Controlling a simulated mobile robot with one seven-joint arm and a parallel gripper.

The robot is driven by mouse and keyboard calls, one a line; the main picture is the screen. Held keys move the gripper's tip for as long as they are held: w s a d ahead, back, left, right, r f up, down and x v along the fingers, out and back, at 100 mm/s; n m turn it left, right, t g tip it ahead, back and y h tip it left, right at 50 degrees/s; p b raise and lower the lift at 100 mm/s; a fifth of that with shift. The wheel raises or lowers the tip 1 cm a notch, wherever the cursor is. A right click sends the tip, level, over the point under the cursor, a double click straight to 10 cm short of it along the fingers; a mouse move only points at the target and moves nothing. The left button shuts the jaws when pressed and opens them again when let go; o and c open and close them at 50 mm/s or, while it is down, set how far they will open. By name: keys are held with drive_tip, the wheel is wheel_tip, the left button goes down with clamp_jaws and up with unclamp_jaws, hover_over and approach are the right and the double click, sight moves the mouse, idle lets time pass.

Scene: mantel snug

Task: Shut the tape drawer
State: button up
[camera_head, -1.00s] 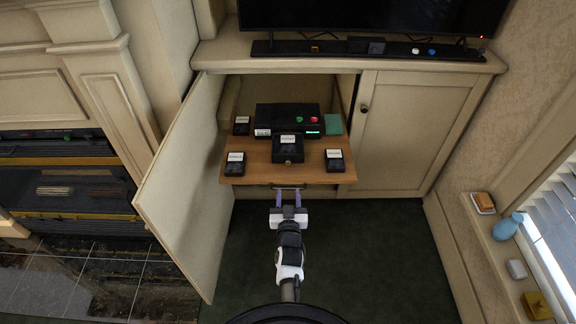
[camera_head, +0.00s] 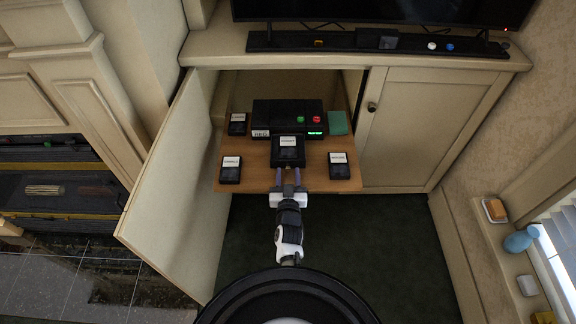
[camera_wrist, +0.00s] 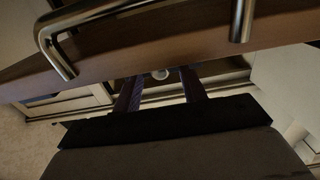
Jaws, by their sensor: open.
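A black tape deck (camera_head: 272,112) with green and red buttons stands on a wooden pull-out shelf (camera_head: 316,180) in the open cabinet. A black drawer (camera_head: 289,157) juts from its front, with a white-labelled tape (camera_head: 288,142) on top. My gripper (camera_head: 288,174) is open and empty, its two fingers pointing at the drawer front from over the shelf's front edge. I cannot tell whether they touch it. In the wrist view the fingers (camera_wrist: 161,88) are apart, with a small round pale thing (camera_wrist: 160,74) between them. The shelf board and its metal bar handle (camera_wrist: 60,50) fill the upper part.
Labelled black tapes stand left (camera_head: 230,170) and right (camera_head: 339,167) of the drawer; another (camera_head: 237,123) stands behind left. A green block (camera_head: 338,123) is right of the deck. The open cabinet door (camera_head: 178,185) is left, the closed one (camera_head: 430,125) right. Dark floor lies below.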

drive_tip(key=shift+w, duration=0.2)
drive_tip(key=shift+s+r, duration=0.1)
clamp_jaws()
